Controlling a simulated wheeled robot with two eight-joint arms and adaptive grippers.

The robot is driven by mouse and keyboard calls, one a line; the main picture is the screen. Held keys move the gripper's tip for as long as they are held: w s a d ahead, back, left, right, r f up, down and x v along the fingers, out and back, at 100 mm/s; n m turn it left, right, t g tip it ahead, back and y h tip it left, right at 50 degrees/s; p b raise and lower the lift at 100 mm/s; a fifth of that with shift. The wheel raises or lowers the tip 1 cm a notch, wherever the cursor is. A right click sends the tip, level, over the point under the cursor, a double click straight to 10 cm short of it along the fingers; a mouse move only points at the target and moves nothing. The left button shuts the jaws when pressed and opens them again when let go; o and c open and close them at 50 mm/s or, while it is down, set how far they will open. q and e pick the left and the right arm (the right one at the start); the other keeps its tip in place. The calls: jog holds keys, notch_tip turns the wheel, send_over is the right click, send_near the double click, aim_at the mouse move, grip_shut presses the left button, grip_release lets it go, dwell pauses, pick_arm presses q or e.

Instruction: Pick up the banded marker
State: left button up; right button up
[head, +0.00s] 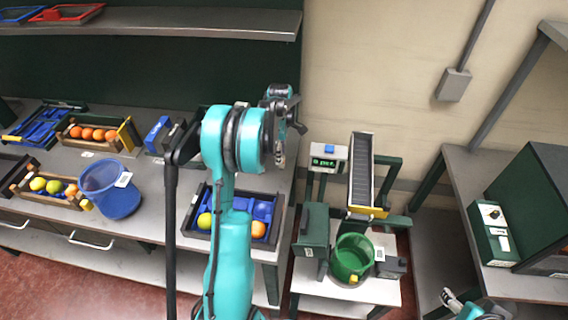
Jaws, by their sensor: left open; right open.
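I cannot make out a banded marker in the head view. My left gripper (287,125) is raised above the back of the main bench, near its right end, with its jaws open and nothing visible in them. My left arm hides part of the bench behind it. My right gripper (453,300) shows only partly at the bottom edge, right of the scale stand. It is open, and I see nothing in it.
The bench holds a blue bucket (112,200), an orange crate (72,141), a mixed-fruit crate (22,190) and a divided tray (190,222). A green bucket (352,262) stands below a chute (361,172). A side table (465,180) carries a green machine (535,200).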

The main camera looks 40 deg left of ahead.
pick_arm(q)
jog(key=f, duration=0.3)
jog(key=f+b, duration=0.1)
jog(key=shift+d+f, duration=0.25)
jog(key=shift+f, duration=0.05)
grip_shut()
jog(key=shift+r, duration=0.1)
